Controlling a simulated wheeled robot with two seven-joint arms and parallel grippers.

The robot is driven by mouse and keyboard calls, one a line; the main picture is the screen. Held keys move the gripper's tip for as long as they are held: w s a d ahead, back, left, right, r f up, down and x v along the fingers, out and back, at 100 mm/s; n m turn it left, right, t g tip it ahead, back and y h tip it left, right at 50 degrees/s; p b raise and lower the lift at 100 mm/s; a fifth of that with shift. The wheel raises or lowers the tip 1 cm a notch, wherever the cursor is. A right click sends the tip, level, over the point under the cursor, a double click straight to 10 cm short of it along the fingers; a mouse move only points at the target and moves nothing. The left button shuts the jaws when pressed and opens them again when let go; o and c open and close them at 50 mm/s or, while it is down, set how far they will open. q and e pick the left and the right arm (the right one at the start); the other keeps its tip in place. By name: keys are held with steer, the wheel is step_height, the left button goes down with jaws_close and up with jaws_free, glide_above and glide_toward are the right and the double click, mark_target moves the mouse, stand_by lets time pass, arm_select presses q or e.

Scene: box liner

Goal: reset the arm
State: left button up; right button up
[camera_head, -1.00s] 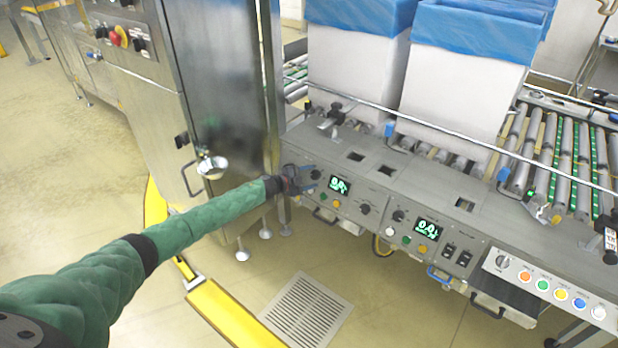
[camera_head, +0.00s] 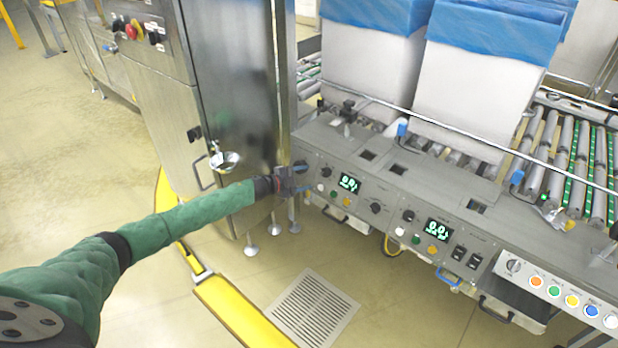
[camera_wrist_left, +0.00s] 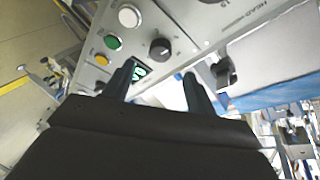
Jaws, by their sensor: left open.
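My left arm (camera_head: 190,213), in a green sleeve, reaches in from the left in the head view. Its gripper (camera_head: 308,180) is at the left end of the grey control panel (camera_head: 400,205). The gripper is open, with nothing seen between its fingers. In the left wrist view the two fingers (camera_wrist_left: 155,88) stand apart in front of the panel's black knob (camera_wrist_left: 160,49), green button (camera_wrist_left: 113,43) and lit display (camera_wrist_left: 139,72). Whether the fingers touch the panel cannot be told. My right gripper is not in view.
Two white boxes with blue liners (camera_head: 495,35) stand behind a rail on the roller conveyor (camera_head: 575,165). A tall steel cabinet (camera_head: 235,75) stands just left of the panel. A yellow floor barrier (camera_head: 235,310) and a floor grate (camera_head: 312,308) lie below.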

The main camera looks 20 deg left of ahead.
arm_select(q)
steer(key=shift+a, duration=0.15)
stand_by(0.4)
